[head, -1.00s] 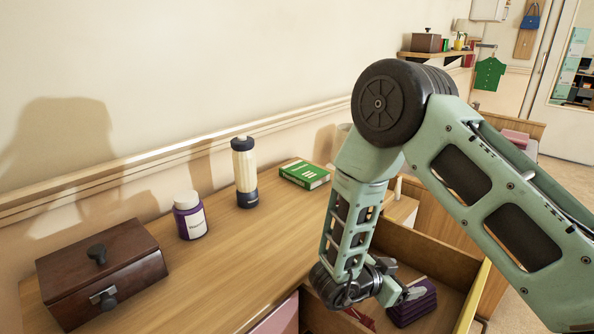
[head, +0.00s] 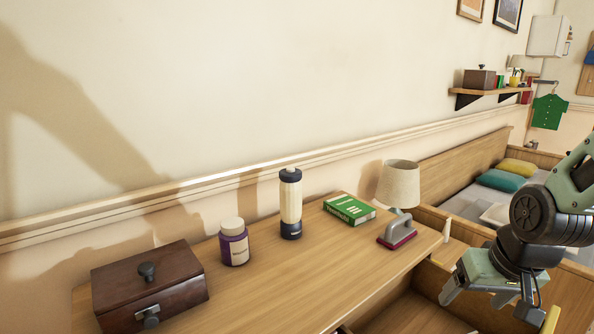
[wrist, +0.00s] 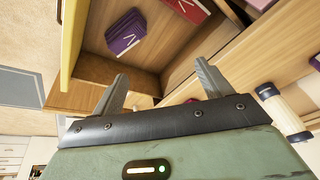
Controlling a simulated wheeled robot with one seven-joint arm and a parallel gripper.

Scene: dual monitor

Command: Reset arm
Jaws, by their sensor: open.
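My gripper (wrist: 162,88) is open, with its two grey fingers apart and nothing between them in the wrist view. My green arm (head: 550,215) is folded at the right edge of the head view, beyond the desk's right end. An open wooden drawer (wrist: 185,55) lies past the fingertips in the wrist view. It holds a purple book (wrist: 126,32) and a red book (wrist: 188,8).
On the desk (head: 290,285) stand a dark wooden box (head: 165,275), a purple jar (head: 234,245), a bottle (head: 290,205), a green book (head: 349,209) and a grey-handled tool with a red base (head: 397,232). A lamp (head: 398,183) and bed (head: 475,205) are behind.

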